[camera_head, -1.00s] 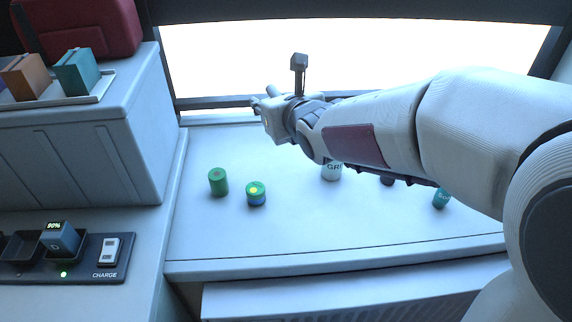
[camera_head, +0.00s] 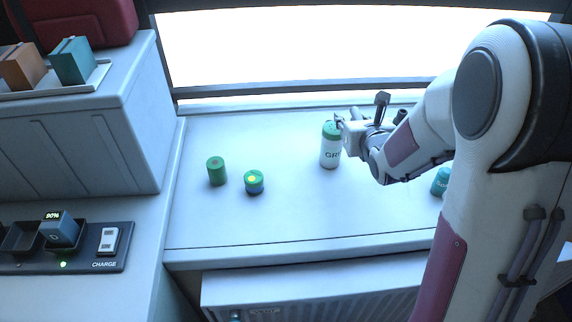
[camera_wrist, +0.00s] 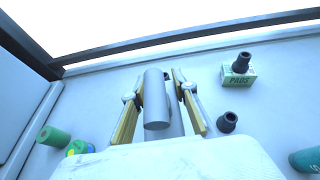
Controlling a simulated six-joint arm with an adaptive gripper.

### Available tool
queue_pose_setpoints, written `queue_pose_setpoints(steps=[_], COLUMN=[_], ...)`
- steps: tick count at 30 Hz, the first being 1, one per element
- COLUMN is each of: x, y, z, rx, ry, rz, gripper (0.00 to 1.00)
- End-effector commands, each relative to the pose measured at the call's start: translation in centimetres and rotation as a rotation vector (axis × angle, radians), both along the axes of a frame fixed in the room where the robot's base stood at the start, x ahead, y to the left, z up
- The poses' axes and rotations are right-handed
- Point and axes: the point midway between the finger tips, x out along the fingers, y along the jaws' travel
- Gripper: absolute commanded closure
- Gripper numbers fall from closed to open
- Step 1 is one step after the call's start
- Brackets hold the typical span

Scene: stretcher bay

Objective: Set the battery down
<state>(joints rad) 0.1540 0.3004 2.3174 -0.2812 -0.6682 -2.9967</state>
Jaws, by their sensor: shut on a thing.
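My gripper (camera_wrist: 158,100) has its two yellow-padded fingers either side of a plain grey cylinder (camera_wrist: 157,88), shut on it. The cylinder carries no readable mark. In the head view my gripper (camera_head: 341,124) is above the counter, beside the green cap of a white bottle (camera_head: 330,155); the held cylinder cannot be made out there. A dark blue battery-like block (camera_head: 60,230) with a "90%" display sits in a slot of the charger (camera_head: 108,266) at the lower left, above a lit green light. Its other slot is empty.
A green cylinder (camera_head: 217,171) and a green-and-blue one (camera_head: 254,182) stand on the counter (camera_head: 220,225). A teal cylinder (camera_head: 439,181) is partly behind my arm. In the wrist view are a PADS box (camera_wrist: 238,76) and a dark round piece (camera_wrist: 227,122). The front counter is clear.

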Motion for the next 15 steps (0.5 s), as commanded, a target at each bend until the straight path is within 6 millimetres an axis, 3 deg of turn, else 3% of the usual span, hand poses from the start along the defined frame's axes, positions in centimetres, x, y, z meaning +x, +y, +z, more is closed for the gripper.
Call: queue_pose_setpoints(steps=[8,15], x=[-0.3,1.1], y=[-2.6,-1.8], z=[-1.4,-0.4], rx=[0.006,0.012], ry=[-0.002,-0.004], rz=[-0.039,-0.052], gripper=[1.0,1.0])
